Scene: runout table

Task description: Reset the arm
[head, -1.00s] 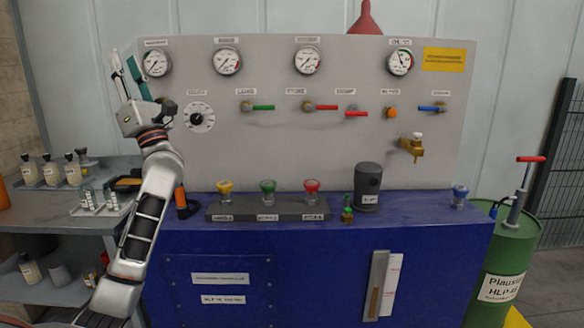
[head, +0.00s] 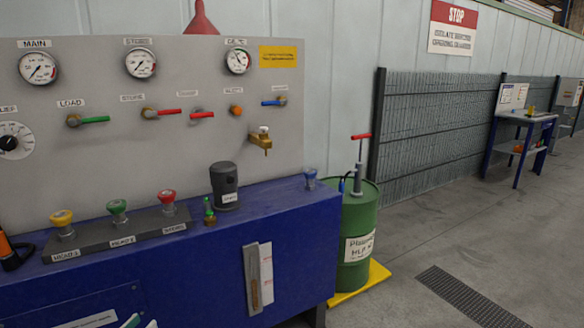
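Only two pale, teal-edged fingertips of my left gripper (head: 140,323) show, at the bottom edge left of the middle. They stand apart with a gap between them and nothing visible in it, in front of the blue bench (head: 205,275). The rest of the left arm is out of the picture. My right gripper and arm are not in view.
A grey panel (head: 90,165) with gauges, levers and a brass tap (head: 261,140) rises behind the bench. Yellow, green and red knobs and a dark cylinder (head: 224,186) stand on top.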

